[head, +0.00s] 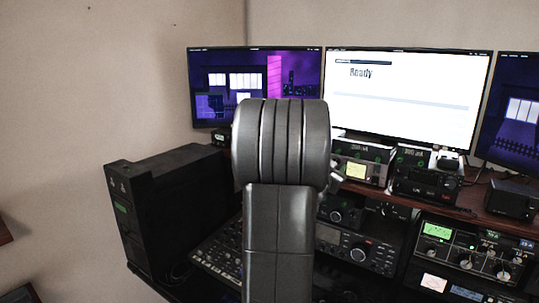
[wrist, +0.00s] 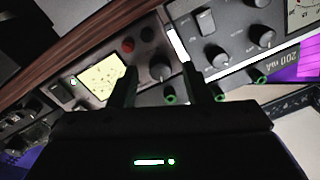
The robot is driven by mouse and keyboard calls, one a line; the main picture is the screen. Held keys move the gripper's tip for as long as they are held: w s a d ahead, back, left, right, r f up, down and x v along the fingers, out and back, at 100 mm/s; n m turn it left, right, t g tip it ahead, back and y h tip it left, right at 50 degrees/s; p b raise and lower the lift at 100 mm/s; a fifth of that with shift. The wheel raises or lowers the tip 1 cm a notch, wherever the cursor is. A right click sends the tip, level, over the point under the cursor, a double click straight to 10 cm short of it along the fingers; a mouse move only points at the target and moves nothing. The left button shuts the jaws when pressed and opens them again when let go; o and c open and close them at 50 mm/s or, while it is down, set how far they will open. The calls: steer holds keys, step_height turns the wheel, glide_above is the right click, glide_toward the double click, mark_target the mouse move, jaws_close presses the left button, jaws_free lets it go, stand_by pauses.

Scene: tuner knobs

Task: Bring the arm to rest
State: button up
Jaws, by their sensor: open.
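My gripper (wrist: 165,85) shows in the wrist view as two dark fingers standing apart, open, with nothing between them. Past the fingertips is a radio panel with a black round knob (wrist: 160,70), a lit cream meter (wrist: 102,80) and a red button (wrist: 127,45). The fingers overlap this panel in the picture; I cannot tell whether they touch it. In the head view my arm stands upright in the middle and hides my gripper and part of the equipment behind it.
A black computer tower (head: 175,205) stands at the left. Monitors (head: 408,95) line the back. Radio units (head: 465,255) with knobs fill the lower right, and a brown shelf (head: 430,200) carries more units. The wall (head: 100,80) at upper left is bare.

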steer(key=shift+s+a+n+p, duration=0.2)
steer(key=shift+s+n+p, duration=0.15)
steer(key=shift+n+p, duration=0.65)
steer(key=shift+s+a+n+p, duration=0.3)
steer(key=shift+n+p, duration=0.4)
steer(key=shift+n, duration=0.65)
steer(key=shift+s+a+n+p, duration=0.15)
steer(key=shift+s+n+p, duration=0.2)
steer(key=shift+n+p, duration=0.65)
steer(key=shift+r, duration=0.1)
